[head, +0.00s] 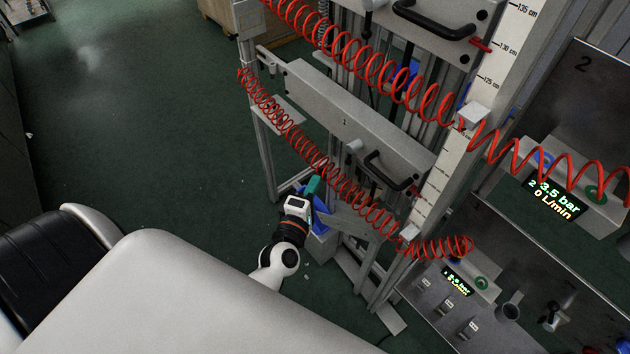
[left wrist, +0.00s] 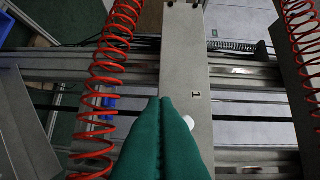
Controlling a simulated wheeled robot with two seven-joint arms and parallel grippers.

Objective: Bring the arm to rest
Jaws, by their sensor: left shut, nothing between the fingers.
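My left gripper (head: 313,187) shows in the head view at the lower middle, beyond my white body. Its green fingers are shut with nothing between them. The fingers also fill the lower middle of the left wrist view (left wrist: 163,105), pressed together. They point toward the grey panel marked 1 (left wrist: 186,60), which lies beyond the fingertips. I cannot tell whether the fingertips touch anything. In the head view the gripper is beside the lower part of the metal frame, close to a blue part (head: 321,216). My right gripper is not in view.
Coiled red hoses (head: 300,140) hang across the frame near my left gripper; one also runs left of the fingers in the left wrist view (left wrist: 108,85). A black handle (head: 388,171) projects from the lower panel. Green floor (head: 150,130) to the left is clear.

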